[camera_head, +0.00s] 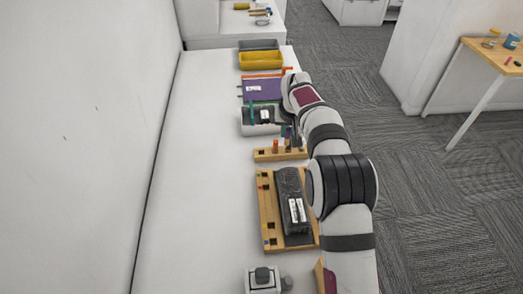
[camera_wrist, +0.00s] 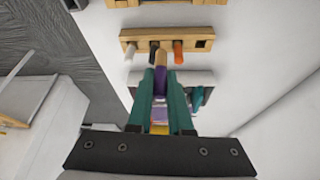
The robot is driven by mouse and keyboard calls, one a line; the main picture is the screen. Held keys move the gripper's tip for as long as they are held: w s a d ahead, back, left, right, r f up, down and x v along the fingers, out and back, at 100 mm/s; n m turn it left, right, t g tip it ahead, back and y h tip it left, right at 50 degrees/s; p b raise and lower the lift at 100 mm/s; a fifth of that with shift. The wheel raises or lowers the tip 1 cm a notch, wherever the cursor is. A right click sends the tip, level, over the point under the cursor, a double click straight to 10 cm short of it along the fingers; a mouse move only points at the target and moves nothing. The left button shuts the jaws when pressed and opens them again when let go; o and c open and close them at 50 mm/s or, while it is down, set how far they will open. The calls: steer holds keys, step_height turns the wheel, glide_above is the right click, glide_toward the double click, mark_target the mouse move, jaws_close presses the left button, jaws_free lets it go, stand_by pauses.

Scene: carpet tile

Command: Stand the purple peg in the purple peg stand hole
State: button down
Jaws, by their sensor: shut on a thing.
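The purple peg (camera_wrist: 161,80), with a tan wooden-looking end, is held between the teal fingers of my gripper (camera_wrist: 160,98). In the head view the peg is too small and covered to make out clearly beside my gripper (camera_head: 289,134). A wooden peg stand (camera_wrist: 189,34) lies beyond the peg in the wrist view, and it also shows in the head view (camera_head: 265,156). It holds a white peg (camera_wrist: 131,51), a black peg (camera_wrist: 154,50) and an orange peg (camera_wrist: 178,50). A dark square hole at its right end is empty. The held peg appears apart from the stand.
A wooden board (camera_head: 264,222) with a dark grey block (camera_head: 290,190) lies nearer in the head view. A grey-white box (camera_head: 249,130), purple folder (camera_head: 265,90), yellow tray (camera_head: 261,61) and grey tray (camera_head: 257,45) are farther away. The white table's left side is clear.

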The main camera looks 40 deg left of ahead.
glide_above(262, 149)
steer(key=s, duration=0.1)
steer(key=f, duration=0.5)
steer(key=shift+s+d, duration=0.1)
steer(key=shift+d, duration=0.3)
steer(key=shift+f, duration=1.95)
steer(key=shift+f, duration=0.15)
steer(key=c, duration=0.8)
jaws_free()
steer(key=shift+c, duration=0.2)
